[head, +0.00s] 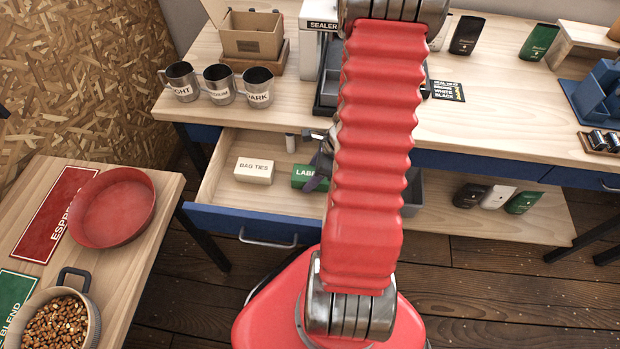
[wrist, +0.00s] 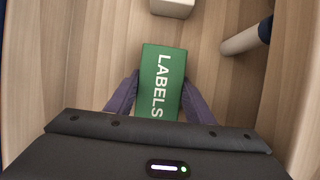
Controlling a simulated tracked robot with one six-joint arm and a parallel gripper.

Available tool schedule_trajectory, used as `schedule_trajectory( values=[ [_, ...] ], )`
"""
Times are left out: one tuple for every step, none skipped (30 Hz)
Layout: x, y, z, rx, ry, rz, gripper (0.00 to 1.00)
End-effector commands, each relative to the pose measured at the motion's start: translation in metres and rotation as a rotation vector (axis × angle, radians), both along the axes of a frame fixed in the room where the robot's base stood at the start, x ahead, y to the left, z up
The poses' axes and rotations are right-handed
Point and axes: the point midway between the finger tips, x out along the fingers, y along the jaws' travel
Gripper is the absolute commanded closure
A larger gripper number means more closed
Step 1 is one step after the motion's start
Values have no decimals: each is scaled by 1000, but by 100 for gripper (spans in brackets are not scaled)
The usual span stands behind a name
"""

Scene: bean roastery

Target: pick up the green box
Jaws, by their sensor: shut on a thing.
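The green box (wrist: 162,75), marked LABELS, lies in the open drawer (head: 222,190). In the wrist view it sits between the two fingers of my gripper (wrist: 161,100), one finger against each long side, and my gripper is shut on it. In the head view the green box (head: 305,176) shows only in part, and my red arm hides most of my gripper (head: 320,178). I cannot tell whether the box is clear of the drawer floor.
A cream box marked BAG TIES (head: 253,171) lies left of the green box in the drawer. Several metal mugs (head: 219,84) and a cardboard box (head: 252,35) stand on the bench above. A red bowl (head: 112,207) and a pot of beans (head: 58,320) stand on the left table.

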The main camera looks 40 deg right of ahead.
Motion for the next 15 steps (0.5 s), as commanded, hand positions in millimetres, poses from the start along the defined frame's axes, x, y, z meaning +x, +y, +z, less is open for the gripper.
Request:
schedule_trajectory(
  values=[
    [0, 0, 0, 0, 0, 0, 75],
    [0, 0, 0, 0, 0, 0, 75],
    [0, 0, 0, 0, 0, 0, 75],
    [0, 0, 0, 0, 0, 0, 75],
    [0, 0, 0, 0, 0, 0, 75],
    [0, 0, 0, 0, 0, 0, 75],
    [0, 0, 0, 0, 0, 0, 75],
    [0, 0, 1, -1, -1, 0, 75],
    [0, 0, 1, -1, -1, 0, 75],
    [0, 0, 2, -1, -1, 0, 75],
    [0, 0, 3, -1, -1, 0, 75],
    [0, 0, 4, -2, -1, 0, 75],
    [1, -1, 6, -1, -2, 0, 75],
    [1, -1, 8, -2, -2, 1, 75],
    [1, -1, 11, -3, -2, 1, 75]
  ],
)
